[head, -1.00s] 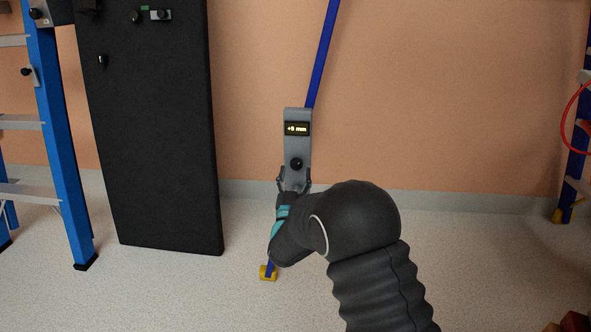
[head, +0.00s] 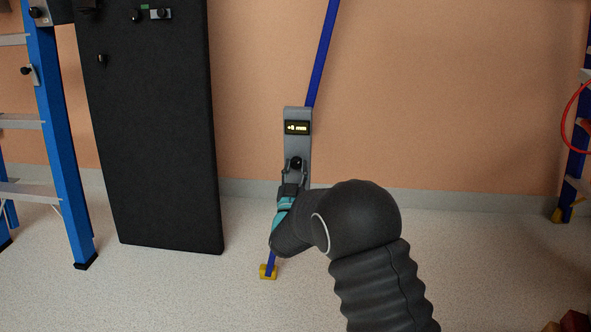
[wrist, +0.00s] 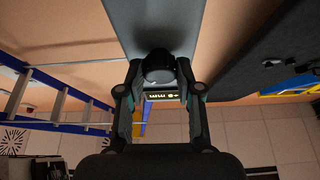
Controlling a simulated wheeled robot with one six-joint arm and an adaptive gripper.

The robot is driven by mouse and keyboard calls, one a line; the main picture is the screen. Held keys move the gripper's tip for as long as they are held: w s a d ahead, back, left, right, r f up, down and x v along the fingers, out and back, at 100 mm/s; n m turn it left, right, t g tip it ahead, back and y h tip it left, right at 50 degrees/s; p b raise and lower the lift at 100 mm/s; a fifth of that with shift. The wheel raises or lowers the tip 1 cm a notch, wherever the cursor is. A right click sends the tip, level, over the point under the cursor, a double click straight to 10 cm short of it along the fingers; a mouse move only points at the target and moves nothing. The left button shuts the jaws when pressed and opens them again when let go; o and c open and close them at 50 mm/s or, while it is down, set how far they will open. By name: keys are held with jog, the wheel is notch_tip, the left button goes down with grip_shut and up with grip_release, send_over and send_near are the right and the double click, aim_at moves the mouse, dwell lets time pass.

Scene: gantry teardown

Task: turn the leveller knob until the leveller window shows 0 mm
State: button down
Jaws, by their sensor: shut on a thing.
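The leveller (head: 297,113) is a grey housing on a blue leg, with a small dark window (head: 297,128) lit in yellow. The window reads plus a single digit in mm; the digit is blurred and looks like 6 or 8. Below it is the round black leveller knob (head: 296,163). My gripper (head: 295,168) reaches up from below and is shut on the knob, one finger on each side. In the wrist view the knob (wrist: 158,66) sits between the fingertips, and the lit window (wrist: 163,96) shows upside down between the fingers.
A tall black panel (head: 155,150) with small knobs leans at left, beside a blue ladder (head: 58,140). Another blue ladder stands at far right. Floor on the right is mostly clear.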

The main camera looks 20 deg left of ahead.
jog(key=shift+a+f+m+b, duration=0.1)
jog(key=shift+m+b, duration=0.3)
jog(key=shift+m+h+b, duration=0.4)
jog(key=m+h+b, duration=0.1)
jog(key=m, duration=0.2)
jog(key=shift+a+h+b, duration=0.1)
jog(key=shift+h+b, duration=0.25)
jog(key=shift+h, duration=0.05)
jog(key=m+h, duration=0.2)
jog(key=m, duration=0.2)
jog(key=shift+r, duration=0.2)
jog(key=m+h, duration=0.1)
jog(key=m, duration=0.1)
jog(key=m+g, duration=0.1)
jog(key=m, duration=0.1)
jog(key=shift+a+r+m+h, duration=0.1)
jog(key=shift+a+m+h, duration=0.05)
jog(key=shift+m+h, duration=0.25)
jog(key=m+g, duration=0.1)
jog(key=m, duration=0.2)
jog(key=m+g+h, duration=0.1)
jog(key=m, duration=0.2)
jog(key=shift+r, duration=0.15)
jog(key=shift+r+m+g, duration=0.1)
jog(key=shift+m+g, duration=0.9)
jog(key=shift+m, duration=1.2)
